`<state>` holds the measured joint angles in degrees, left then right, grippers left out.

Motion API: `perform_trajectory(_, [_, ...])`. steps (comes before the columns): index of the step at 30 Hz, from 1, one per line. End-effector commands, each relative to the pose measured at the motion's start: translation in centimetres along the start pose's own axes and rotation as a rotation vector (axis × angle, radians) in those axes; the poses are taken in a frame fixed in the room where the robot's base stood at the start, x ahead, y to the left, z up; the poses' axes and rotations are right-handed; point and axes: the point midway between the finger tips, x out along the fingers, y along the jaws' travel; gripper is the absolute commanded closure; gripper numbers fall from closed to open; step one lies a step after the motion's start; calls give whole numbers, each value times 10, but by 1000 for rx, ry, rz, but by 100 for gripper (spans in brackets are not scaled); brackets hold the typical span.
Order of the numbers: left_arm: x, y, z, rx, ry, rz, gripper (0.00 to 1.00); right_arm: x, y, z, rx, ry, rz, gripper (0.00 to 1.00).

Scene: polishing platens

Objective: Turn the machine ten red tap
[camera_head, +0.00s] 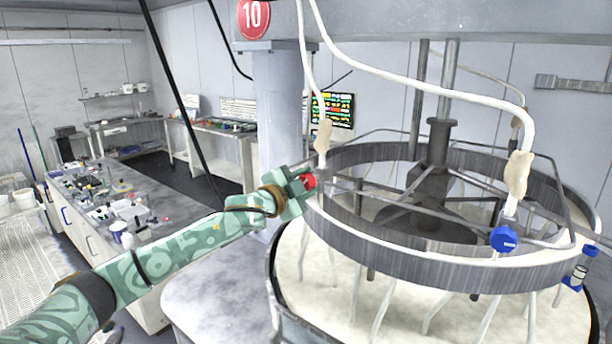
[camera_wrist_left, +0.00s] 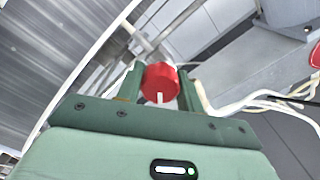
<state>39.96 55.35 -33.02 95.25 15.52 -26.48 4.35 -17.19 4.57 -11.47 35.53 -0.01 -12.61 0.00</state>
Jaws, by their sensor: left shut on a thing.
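The red tap (camera_head: 309,181) is at the left side of the machine's ring, below a white hose. My left gripper (camera_head: 302,184) reaches it from the left and is shut on it. In the left wrist view the red tap (camera_wrist_left: 161,83) is a round knob with a white mark, held between the two green fingers of my left gripper (camera_wrist_left: 160,88). A red sign with the number 10 (camera_head: 253,17) hangs above on the machine. My right gripper is not in view.
A blue tap (camera_head: 503,239) and another blue tap (camera_head: 579,281) are on the ring's right side. The metal ring (camera_head: 420,262) surrounds a central shaft above a pale platen. A cluttered bench (camera_head: 150,225) stands at left.

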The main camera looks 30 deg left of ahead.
Motion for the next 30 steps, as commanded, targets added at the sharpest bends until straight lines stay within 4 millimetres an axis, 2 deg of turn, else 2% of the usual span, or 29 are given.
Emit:
perform_trajectory(6, [0, 1, -1, 56, 1, 2, 86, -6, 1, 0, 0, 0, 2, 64])
perform_trajectory(20, [0, 2, 0, 71, 1, 2, 86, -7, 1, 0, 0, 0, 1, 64])
perform_trajectory(21, [0, 2, 0, 71, 1, 2, 58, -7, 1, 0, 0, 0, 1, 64])
perform_trajectory(23, [0, 2, 0, 71, 0, 2, 41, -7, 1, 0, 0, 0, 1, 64])
perform_trajectory(30, [0, 1, 0, 71, 0, 1, 41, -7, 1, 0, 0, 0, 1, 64])
